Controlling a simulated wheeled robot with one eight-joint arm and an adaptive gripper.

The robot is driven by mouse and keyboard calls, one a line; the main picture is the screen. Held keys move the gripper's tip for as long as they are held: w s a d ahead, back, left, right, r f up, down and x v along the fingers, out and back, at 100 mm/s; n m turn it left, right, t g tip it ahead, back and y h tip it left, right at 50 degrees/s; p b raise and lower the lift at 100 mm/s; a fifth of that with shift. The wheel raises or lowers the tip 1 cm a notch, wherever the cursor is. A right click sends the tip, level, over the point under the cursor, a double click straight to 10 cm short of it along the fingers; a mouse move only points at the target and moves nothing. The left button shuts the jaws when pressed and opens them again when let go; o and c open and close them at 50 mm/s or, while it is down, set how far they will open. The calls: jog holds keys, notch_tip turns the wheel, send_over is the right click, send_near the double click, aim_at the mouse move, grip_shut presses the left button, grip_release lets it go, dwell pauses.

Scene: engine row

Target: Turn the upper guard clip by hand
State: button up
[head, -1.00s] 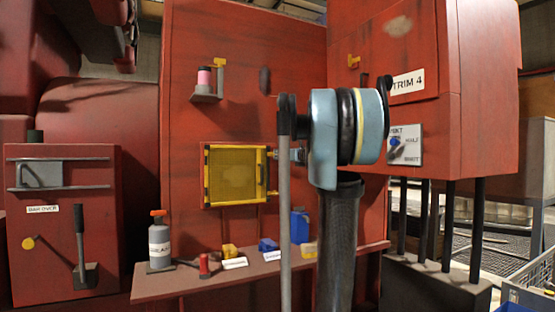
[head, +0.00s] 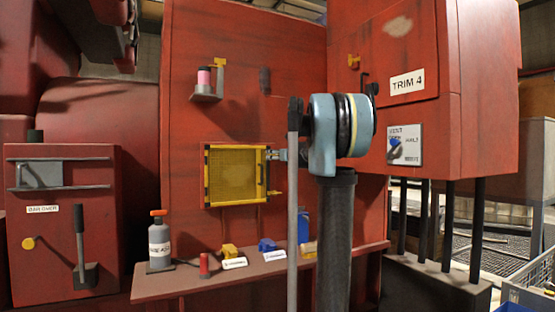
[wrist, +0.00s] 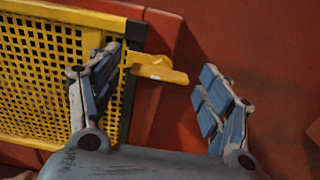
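The yellow mesh guard (head: 234,176) sits on the red wall panel in the head view. Its mesh (wrist: 45,75) fills the left of the wrist view. The yellow upper guard clip (wrist: 157,69) sticks out rightward past the guard's edge, between and beyond my fingers, with no clear contact. My gripper (wrist: 160,95) is open, one finger over the mesh edge and the other over the red panel. In the head view my gripper (head: 281,154) is at the guard's upper right and hides that clip. The lower clip (head: 275,193) shows below it.
A red ledge (head: 190,281) below the guard carries a grey bottle (head: 159,243), a red piece (head: 204,265) and yellow and blue blocks. A small shelf with a pink spool (head: 204,78) is above. The red TRIM 4 cabinet (head: 485,90) stands right of my arm.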

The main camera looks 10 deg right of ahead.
jog(key=c, duration=1)
jog(key=shift+a, duration=0.1)
